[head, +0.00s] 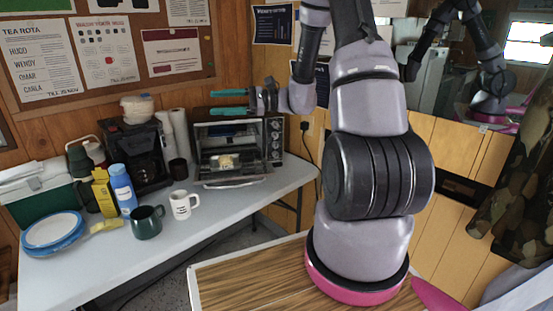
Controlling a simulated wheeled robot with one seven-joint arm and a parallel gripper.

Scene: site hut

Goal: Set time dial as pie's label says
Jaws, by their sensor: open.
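A toaster oven (199,150) stands at the far right end of the white table. Its front panel carries a column of several round dials (276,139) on the right. Their markings are too small to read, and I cannot tell which is the time dial. A small pale yellow and white item (226,161), possibly the pie, sits inside the oven; no label can be read. The oven door (232,182) appears lowered in front. My gripper (216,101) is open, its teal fingers pointing left. In the picture it overlaps the oven's top edge; nothing shows between the fingers.
A white mug (184,205), a dark green mug (147,223), a blue bottle (122,190) and blue-rimmed plates (52,231) stand left of the oven. A coffee maker (147,158) is behind them. The table's front right (235,198) is clear.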

